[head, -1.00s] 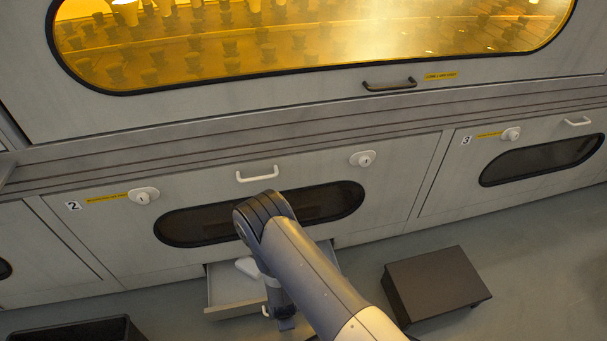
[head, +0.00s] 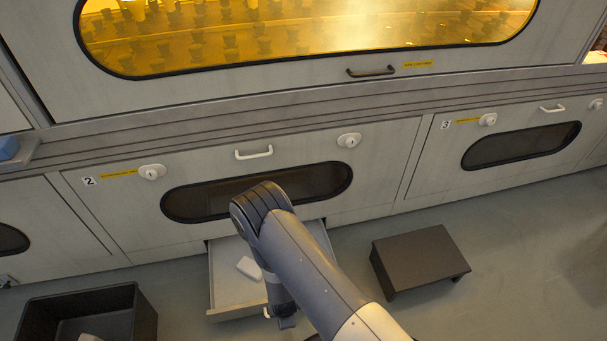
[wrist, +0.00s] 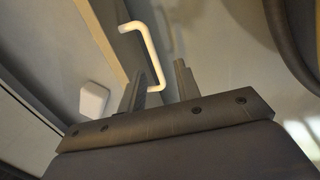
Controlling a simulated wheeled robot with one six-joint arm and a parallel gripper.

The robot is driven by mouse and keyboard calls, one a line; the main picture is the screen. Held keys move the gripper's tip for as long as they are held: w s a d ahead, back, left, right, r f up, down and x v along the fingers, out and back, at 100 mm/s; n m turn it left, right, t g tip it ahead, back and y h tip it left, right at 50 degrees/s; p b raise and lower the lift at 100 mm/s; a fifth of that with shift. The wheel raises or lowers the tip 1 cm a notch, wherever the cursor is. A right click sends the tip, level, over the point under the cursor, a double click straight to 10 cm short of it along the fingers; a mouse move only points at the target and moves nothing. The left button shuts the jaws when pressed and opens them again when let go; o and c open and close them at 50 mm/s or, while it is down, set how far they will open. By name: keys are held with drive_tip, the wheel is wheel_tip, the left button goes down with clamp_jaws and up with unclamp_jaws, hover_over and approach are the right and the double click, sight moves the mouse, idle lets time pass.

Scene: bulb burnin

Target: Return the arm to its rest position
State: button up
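My gripper shows in the wrist view (wrist: 160,78) with its two fingers apart and nothing clamped between them. The white handle (wrist: 152,50) of the open drawer (head: 238,312) lies at the fingertips, its lower end in the gap; I cannot tell whether they touch. In the head view my arm (head: 305,265) is bent downward over the drawer's right side, and the fingers are hidden or too small to read. A white block (head: 249,267) lies inside the drawer; it also shows left of the fingers in the wrist view (wrist: 94,99).
A black bin (head: 145,315) stands on the floor at left, and a dark step (head: 420,257) at right. The cabinet front with handle (head: 254,152) rises behind the drawer. A blue item (head: 8,147) sits at the far left. Floor right of the step is clear.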

drive_tip(key=r, duration=0.1)
drive_tip(key=s+r+m+p, duration=0.1)
drive_tip(key=r, duration=0.1)
drive_tip(key=d+r+m, duration=0.1)
drive_tip(key=r, duration=0.1)
drive_tip(key=shift+s+r+g, duration=0.1)
drive_tip(key=shift+s+g, duration=0.05)
drive_tip(key=shift+g, duration=0.15)
